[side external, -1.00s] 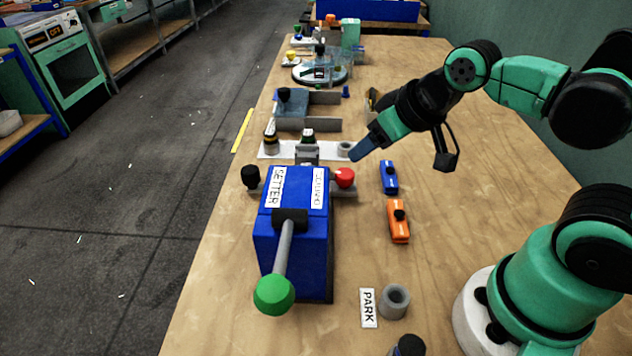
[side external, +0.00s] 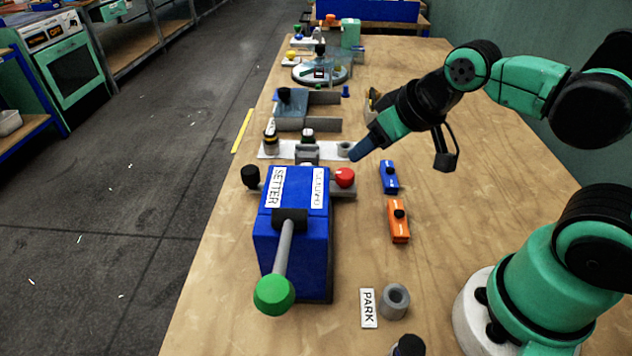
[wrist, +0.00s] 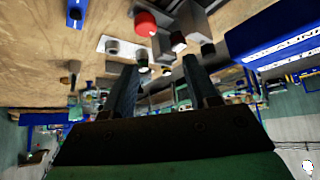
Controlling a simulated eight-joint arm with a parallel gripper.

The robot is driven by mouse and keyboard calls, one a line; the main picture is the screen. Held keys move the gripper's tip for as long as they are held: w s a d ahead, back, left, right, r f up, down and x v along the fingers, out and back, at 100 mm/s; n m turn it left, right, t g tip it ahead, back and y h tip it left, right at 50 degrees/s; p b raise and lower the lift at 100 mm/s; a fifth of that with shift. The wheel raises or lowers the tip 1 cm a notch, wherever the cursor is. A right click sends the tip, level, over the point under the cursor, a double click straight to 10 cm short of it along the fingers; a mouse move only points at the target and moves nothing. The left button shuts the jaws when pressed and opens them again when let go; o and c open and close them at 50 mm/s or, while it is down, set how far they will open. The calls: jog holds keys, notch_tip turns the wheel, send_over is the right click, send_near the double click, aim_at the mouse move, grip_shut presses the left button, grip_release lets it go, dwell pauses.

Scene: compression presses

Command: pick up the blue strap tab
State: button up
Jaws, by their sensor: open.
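The blue strap tab (side external: 389,180) is a small blue block with a dark knob. It lies on the table right of the press in the side view.
An orange tab (side external: 399,222) lies just in front of the blue one. The blue press (side external: 293,235) with a green-knobbed lever and a red knob (side external: 345,177) stands to the left. A grey ring (side external: 395,301) sits beside the PARK label (side external: 368,308).

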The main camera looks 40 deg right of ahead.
jog(key=shift+o, duration=0.2)
jog(key=shift+o, duration=1.2)
jog(key=m+g+h, duration=0.3)
jog(key=m+g, duration=0.1)
jog(key=m, duration=0.5)
send_over(390, 169)
jog(key=s+a, duration=0.2)
notch_tip(390, 169, down, 8)
jog(key=shift+w+d+r, duration=0.15)
jog(key=shift+r, duration=0.1)
jog(key=shift+x, duration=2.8)
